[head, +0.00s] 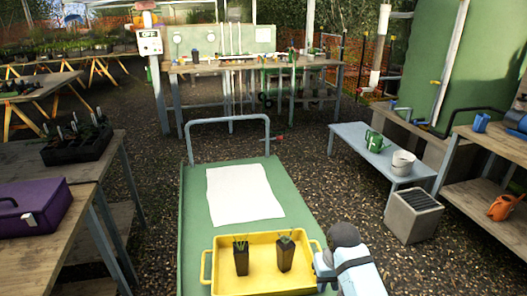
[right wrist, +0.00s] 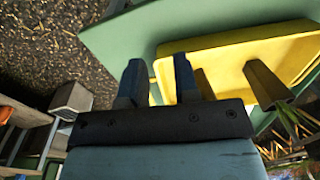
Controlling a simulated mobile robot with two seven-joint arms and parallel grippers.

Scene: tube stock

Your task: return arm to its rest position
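My right arm comes in at the lower right of the head view, and its gripper (head: 322,270) is at the right side of the yellow tray (head: 262,286). In the right wrist view the two dark fingers of the right gripper (right wrist: 158,64) stand apart with nothing between them. The yellow tray also shows there (right wrist: 230,48), beyond the fingers. Two dark pots with seedlings, a left one (head: 241,262) and a right one (head: 284,259), stand upright in the tray. My left gripper is not in view.
The tray is on a green cart (head: 196,225) with a white sheet (head: 242,194). A purple toolbox (head: 38,207) is on the left bench. On the right are a low bench with a green watering can (head: 375,142) and a grey crate (head: 413,216). Gravel floor lies between.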

